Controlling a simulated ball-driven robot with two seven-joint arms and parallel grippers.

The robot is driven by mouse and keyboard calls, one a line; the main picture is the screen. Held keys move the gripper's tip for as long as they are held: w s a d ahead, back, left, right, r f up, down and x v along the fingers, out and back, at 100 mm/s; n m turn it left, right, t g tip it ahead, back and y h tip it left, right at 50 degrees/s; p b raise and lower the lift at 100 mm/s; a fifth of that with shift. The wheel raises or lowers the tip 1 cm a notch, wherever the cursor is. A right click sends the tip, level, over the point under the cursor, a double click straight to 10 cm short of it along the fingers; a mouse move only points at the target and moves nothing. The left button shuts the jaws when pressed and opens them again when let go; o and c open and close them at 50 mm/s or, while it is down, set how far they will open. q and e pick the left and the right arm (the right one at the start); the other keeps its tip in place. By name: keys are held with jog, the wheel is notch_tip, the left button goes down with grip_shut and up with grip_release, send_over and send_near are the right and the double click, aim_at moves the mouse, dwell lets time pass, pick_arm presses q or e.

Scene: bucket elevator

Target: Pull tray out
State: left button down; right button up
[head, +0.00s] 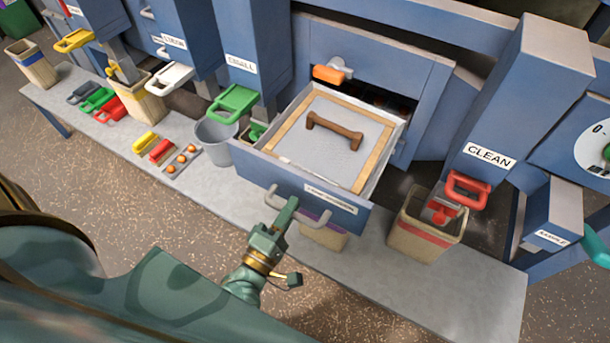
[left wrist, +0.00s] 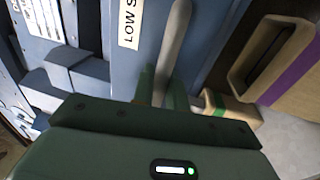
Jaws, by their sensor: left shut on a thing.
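The tray (head: 275,167) is a blue drawer pulled partway out of the blue machine in the head view, with a labelled front. Inside it lies a framed grey panel with a brown handle (head: 335,131). A light grey bar handle (head: 300,208) runs along the drawer front. My left gripper (head: 288,208) is shut on this drawer handle. In the left wrist view the handle (left wrist: 178,45) rises from between the fingers, beside the white label. The fingertips are mostly hidden there. My right gripper is not in view.
A bucket with a red band (head: 421,243) stands right of the drawer, and a grey bucket (head: 214,142) stands left. A bin with a purple band (head: 325,230) is partly under the drawer front. The grey bench (head: 370,290) is bare in front.

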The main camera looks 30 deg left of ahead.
pick_arm(q)
jog(key=s+p, duration=0.1)
jog(key=s, duration=0.6)
jog(key=shift+a+f, duration=0.1)
jog(key=c, duration=1.5)
grip_release()
jog(key=shift+w, duration=0.1)
jog(key=shift+o, duration=0.2)
jog(key=s+f, duration=0.3)
jog(key=s, duration=1.3)
jog(key=shift+a+b, duration=0.25)
jog(key=shift+b, duration=0.1)
jog(key=shift+s, duration=0.1)
